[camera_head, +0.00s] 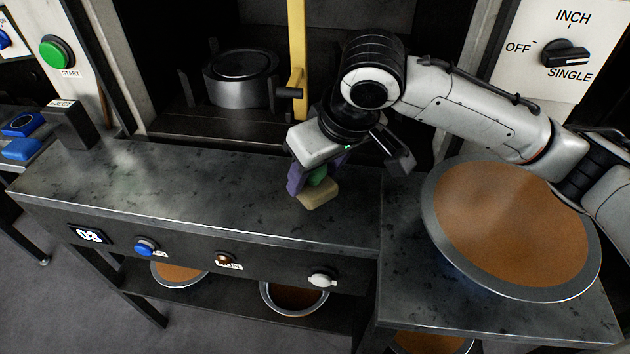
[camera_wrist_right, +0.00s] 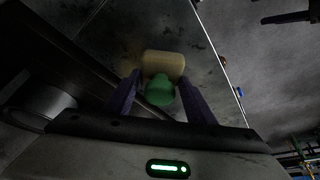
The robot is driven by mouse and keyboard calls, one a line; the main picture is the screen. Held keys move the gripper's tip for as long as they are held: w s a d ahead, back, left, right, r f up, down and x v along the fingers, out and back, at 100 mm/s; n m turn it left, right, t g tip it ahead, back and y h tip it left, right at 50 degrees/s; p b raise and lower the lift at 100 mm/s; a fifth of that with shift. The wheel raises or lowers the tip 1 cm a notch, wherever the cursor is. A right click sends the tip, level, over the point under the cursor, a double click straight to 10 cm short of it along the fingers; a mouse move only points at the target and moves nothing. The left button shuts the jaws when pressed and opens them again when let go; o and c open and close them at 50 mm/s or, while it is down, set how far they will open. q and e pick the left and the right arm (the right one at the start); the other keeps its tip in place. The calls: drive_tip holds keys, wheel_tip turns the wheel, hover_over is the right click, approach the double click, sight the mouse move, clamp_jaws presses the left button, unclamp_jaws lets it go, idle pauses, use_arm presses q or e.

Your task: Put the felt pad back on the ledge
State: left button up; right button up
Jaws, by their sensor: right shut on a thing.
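The felt pad (camera_head: 318,195) is a beige block with a green grip on it. My right gripper (camera_head: 318,175) has its purple fingers shut on the green grip, with the beige part hanging below. In the right wrist view the felt pad (camera_wrist_right: 163,65) shows beyond the fingers (camera_wrist_right: 160,100). The pad is over the right part of the dark grey speckled ledge (camera_head: 200,195); I cannot tell whether it touches it. My left gripper is not in view.
A large pan with brown content (camera_head: 510,230) stands on the right counter. A dark metal cylinder (camera_head: 240,78) and a yellow bar (camera_head: 297,45) are behind the ledge. A black block (camera_head: 72,125) stands at the ledge's left end. The ledge's middle is clear.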

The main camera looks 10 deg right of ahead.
drive_tip(key=shift+f, duration=0.9)
drive_tip(key=shift+f, duration=0.1)
drive_tip(key=o, duration=1.4)
drive_tip(key=p+v, duration=0.1)
drive_tip(key=v, duration=1.1)
drive_tip(key=shift+s, duration=0.1)
